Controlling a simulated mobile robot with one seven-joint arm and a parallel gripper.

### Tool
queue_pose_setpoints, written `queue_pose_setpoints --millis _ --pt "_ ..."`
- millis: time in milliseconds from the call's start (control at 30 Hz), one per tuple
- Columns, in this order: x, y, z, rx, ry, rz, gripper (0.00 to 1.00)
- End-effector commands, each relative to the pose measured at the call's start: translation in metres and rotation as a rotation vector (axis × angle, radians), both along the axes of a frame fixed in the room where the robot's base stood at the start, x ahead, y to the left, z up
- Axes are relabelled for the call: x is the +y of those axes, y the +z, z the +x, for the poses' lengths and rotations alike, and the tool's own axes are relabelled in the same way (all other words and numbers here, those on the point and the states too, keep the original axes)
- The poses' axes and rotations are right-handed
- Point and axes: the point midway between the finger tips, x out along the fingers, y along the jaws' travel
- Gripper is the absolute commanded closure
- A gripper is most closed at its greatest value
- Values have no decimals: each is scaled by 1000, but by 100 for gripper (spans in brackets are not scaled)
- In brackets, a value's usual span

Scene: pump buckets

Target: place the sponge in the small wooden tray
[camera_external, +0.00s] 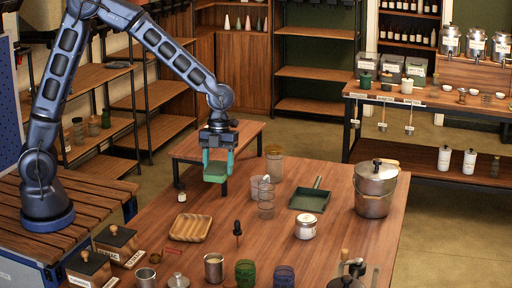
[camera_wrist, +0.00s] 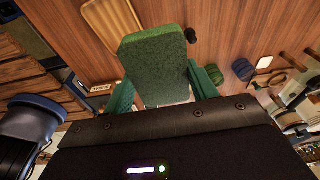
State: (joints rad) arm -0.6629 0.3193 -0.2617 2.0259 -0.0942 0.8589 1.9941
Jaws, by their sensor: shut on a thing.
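My gripper (camera_external: 217,160) is shut on a green sponge (camera_external: 215,174) and holds it above the back left part of the table. In the wrist view the sponge (camera_wrist: 157,66) sits between the two green fingers of my gripper (camera_wrist: 164,86). The small wooden tray (camera_external: 190,228) lies on the table, below and a little left of the gripper in the external view. It looks empty there. In the wrist view the wooden tray (camera_wrist: 113,25) shows behind the sponge at the upper left, partly hidden by it.
Clear stacked cups (camera_external: 266,197), a green dustpan (camera_external: 310,199) and a metal pot (camera_external: 375,190) stand further right.

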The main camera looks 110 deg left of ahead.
Motion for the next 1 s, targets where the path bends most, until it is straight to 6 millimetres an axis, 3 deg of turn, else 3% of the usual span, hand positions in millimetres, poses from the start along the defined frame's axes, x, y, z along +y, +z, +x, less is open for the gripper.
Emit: queue_pose_setpoints --millis 33,200,400,567,1000 --pt "2 0 -20 1 -3 2 63" --pt "3 -3 -71 4 -31 7 63" --pt "1 -7 -101 8 -50 10 63" --pt "0 -23 -106 10 -53 8 63" --pt "0 -113 -105 11 -53 8 63"
